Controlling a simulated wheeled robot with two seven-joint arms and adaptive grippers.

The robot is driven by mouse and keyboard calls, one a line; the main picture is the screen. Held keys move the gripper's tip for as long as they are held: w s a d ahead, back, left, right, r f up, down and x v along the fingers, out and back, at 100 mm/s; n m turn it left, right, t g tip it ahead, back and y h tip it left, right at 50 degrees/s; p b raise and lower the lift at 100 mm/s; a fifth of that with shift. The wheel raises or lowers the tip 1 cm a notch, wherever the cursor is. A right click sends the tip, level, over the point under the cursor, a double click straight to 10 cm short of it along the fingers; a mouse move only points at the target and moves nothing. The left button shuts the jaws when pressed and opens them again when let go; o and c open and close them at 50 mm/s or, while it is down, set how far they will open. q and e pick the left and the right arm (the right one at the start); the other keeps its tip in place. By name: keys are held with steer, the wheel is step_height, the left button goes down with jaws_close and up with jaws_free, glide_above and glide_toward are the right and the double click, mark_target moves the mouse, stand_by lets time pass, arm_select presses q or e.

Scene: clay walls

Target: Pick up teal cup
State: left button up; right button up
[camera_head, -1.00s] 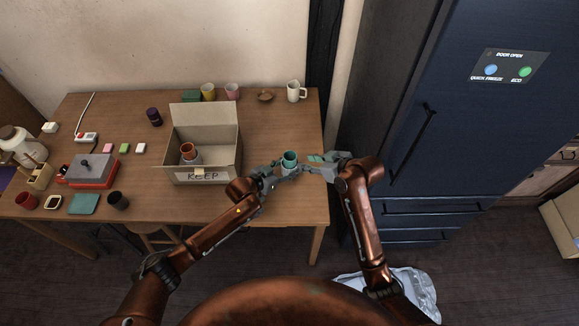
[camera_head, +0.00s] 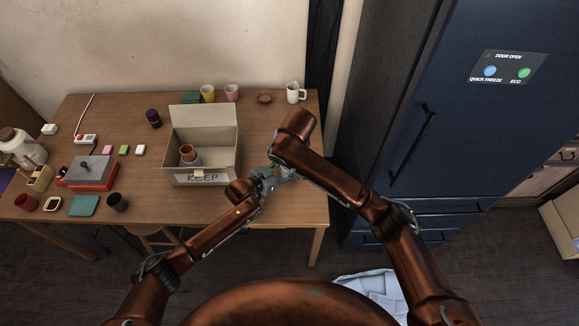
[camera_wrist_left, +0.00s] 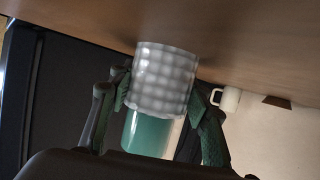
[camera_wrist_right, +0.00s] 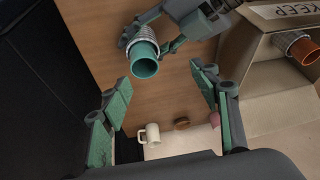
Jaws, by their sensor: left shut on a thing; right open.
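The teal cup (camera_wrist_right: 145,60), with a grey patterned sleeve around it, is gripped by my left gripper (camera_head: 278,176). In the left wrist view, the cup's sleeve (camera_wrist_left: 165,80) sits between the two green-padded fingers (camera_wrist_left: 158,108). I cannot tell whether the cup touches the table. In the head view, my right arm hides most of the cup. My right gripper (camera_wrist_right: 163,108) is open and empty, pointing at the table, with the cup beyond its fingers. The head view does not clearly show its fingers.
An open cardboard box marked KEEP (camera_head: 207,178) holds an orange cup (camera_head: 188,154). A white mug (camera_head: 294,93), a brown dish (camera_head: 265,98) and two cups stand along the back. A dark blue fridge (camera_head: 440,120) is close on the right. The table's right front is clear.

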steer(key=w+f, duration=0.1)
steer(key=f, duration=0.2)
steer(key=w+d+f+m+h, duration=0.1)
steer(key=w+f, duration=0.1)
steer(key=f, duration=0.1)
steer(key=w+f+m, duration=0.1)
steer(key=w+f, duration=0.1)
steer(key=f, duration=0.1)
steer(key=shift+w+d+f+h, duration=0.2)
steer(key=shift+f+h, duration=0.1)
steer(key=shift+f, duration=0.1)
steer(key=shift+c, duration=0.4)
jaws_close()
stand_by(0.3)
